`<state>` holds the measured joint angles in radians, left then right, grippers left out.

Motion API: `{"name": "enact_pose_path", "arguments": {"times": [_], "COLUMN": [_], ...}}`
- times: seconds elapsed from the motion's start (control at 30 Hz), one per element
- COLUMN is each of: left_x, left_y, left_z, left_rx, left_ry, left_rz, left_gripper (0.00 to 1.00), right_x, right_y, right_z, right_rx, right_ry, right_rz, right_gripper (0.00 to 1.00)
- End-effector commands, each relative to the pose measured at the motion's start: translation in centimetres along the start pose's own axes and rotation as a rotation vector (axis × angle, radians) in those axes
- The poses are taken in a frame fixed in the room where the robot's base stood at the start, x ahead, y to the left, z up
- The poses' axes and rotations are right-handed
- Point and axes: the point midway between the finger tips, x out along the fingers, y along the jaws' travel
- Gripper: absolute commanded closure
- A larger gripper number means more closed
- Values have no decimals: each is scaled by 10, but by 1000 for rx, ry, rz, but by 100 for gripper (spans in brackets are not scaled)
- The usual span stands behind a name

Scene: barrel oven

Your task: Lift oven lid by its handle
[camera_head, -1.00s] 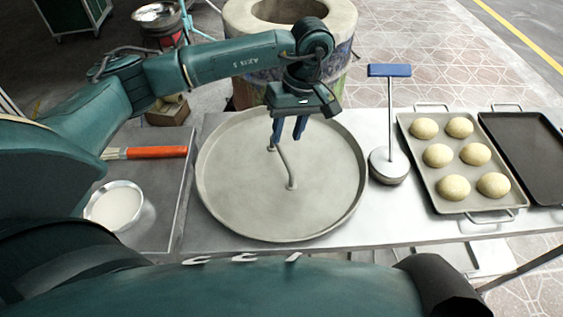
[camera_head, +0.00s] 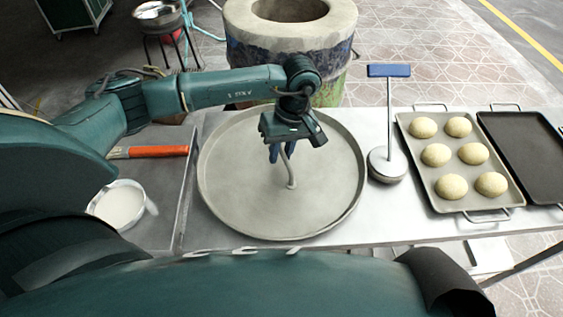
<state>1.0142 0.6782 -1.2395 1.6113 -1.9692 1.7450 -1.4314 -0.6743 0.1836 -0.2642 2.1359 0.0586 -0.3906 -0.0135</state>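The oven lid (camera_head: 240,190) is a wide, round, shallow grey metal disc with a raised rim. It lies flat on the metal table. Its curved handle (camera_head: 291,178) stands up near the middle. My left gripper (camera_head: 281,154) points down over the far part of the handle. Its two blue fingers show a little apart, with the handle's far part between or just behind them. I cannot tell whether they touch it. The far foot of the handle is hidden by the gripper. My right gripper is not in view.
The round oven (camera_head: 290,45) with an open top stands beyond the table. A blue-handled press (camera_head: 388,160) is right of the lid, then a dough tray (camera_head: 445,200) and a dark tray (camera_head: 525,155). Left are an orange-handled brush (camera_head: 150,151) and a white bowl (camera_head: 119,205).

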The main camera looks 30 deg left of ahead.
Motion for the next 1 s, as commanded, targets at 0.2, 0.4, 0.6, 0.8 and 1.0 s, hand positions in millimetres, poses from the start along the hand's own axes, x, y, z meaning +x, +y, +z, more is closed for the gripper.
{"name": "enact_pose_path", "arguments": {"times": [0.2,0.4,0.6,0.8,1.0], "left_x": [0,-1,-1,-2,-14], "left_y": [0,0,0,1,-1], "left_z": [0,0,0,0,-1], "left_rx": [0,0,0,0,1], "left_ry": [0,0,0,1,2], "left_rz": [1,1,1,3,6], "left_gripper": [98,100,100,100,100], "right_x": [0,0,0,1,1], "right_y": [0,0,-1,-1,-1], "right_z": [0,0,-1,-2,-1], "right_rx": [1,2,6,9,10], "right_ry": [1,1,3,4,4], "right_rz": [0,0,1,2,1], "right_gripper": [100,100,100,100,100]}}
